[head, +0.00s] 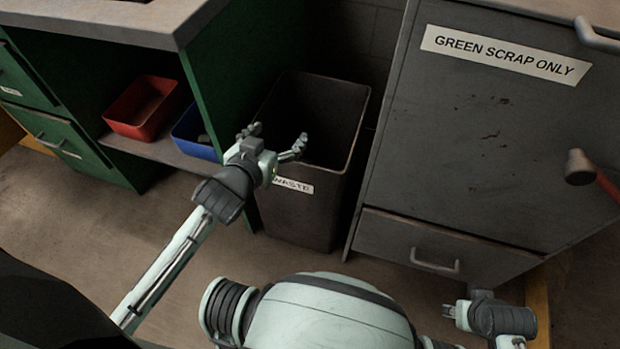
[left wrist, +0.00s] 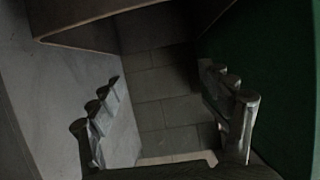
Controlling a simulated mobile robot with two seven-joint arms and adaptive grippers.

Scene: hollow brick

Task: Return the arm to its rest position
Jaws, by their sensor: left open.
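My left gripper (head: 276,134) is open, its two fingers spread at the front left rim of the dark waste bin (head: 305,215). Nothing shows between the fingers. The bin has a white "WASTE" label on its front, partly covered by my gripper. Its visible inside is dark, and I cannot make out any contents. In the left wrist view, the open fingers (left wrist: 162,90) frame a dim tiled surface with nothing held. My left arm reaches in from the lower left.
A green bench (head: 225,75) stands left of the bin, with a red tray (head: 143,106) and a blue tray (head: 190,135) on its low shelf. A grey cabinet (head: 450,150) labelled "GREEN SCRAP ONLY" stands close on the right. Floor (head: 190,215) in front is clear.

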